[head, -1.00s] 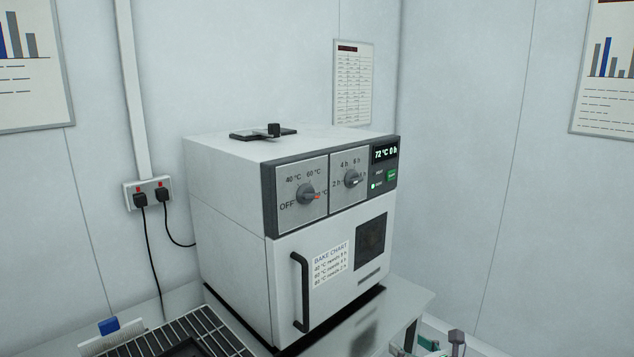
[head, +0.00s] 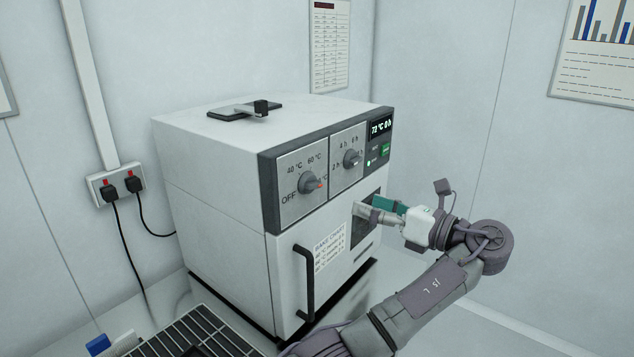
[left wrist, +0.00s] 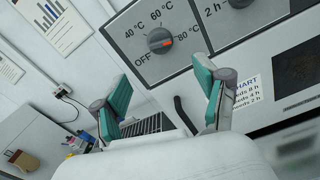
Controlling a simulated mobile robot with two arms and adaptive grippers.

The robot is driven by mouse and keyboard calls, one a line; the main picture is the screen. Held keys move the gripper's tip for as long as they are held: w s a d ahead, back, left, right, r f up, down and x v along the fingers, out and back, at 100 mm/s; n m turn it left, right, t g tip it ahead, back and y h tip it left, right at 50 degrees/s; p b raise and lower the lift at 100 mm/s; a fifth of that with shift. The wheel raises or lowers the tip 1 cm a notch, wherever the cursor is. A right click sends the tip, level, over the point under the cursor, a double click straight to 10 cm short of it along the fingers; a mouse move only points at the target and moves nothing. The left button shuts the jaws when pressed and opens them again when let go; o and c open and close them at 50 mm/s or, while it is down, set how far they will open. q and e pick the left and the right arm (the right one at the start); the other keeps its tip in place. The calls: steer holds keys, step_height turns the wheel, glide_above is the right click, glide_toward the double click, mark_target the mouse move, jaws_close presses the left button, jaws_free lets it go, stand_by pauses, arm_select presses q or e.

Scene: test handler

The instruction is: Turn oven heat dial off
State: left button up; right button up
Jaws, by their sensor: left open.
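The oven heat dial (head: 309,183) is a dark round knob on the left front panel of the white oven (head: 220,215). Its orange-red mark points toward 80 °C, to the right, away from OFF. The dial also shows in the left wrist view (left wrist: 160,41), beyond the fingers. My left gripper (head: 366,206) has green pads and is in front of the oven's small dark window, below and right of the heat dial. In the left wrist view its fingers (left wrist: 162,80) are spread, with nothing between them. It is apart from the dial. My right gripper is not in view.
The time dial (head: 352,158) and a lit display (head: 381,127) are right of the heat dial. A black door handle (head: 306,284) stands out below. A dark slotted rack (head: 200,330) lies at front left. A wall socket (head: 117,189) with two plugs is at left.

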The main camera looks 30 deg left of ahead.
mark_target(317, 186)
arm_select(q)
steer(key=a+p, duration=0.1)
steer(key=a, duration=0.2)
steer(key=a+p, duration=0.2)
steer(key=a, duration=0.2)
steer(key=a+p, duration=0.1)
steer(key=a, duration=0.3)
steer(key=shift+w+a, duration=0.25)
steer(key=shift+w, duration=0.15)
steer(key=shift+a, duration=0.3)
steer(key=c, duration=1.2)
steer(key=shift+o, duration=0.2)
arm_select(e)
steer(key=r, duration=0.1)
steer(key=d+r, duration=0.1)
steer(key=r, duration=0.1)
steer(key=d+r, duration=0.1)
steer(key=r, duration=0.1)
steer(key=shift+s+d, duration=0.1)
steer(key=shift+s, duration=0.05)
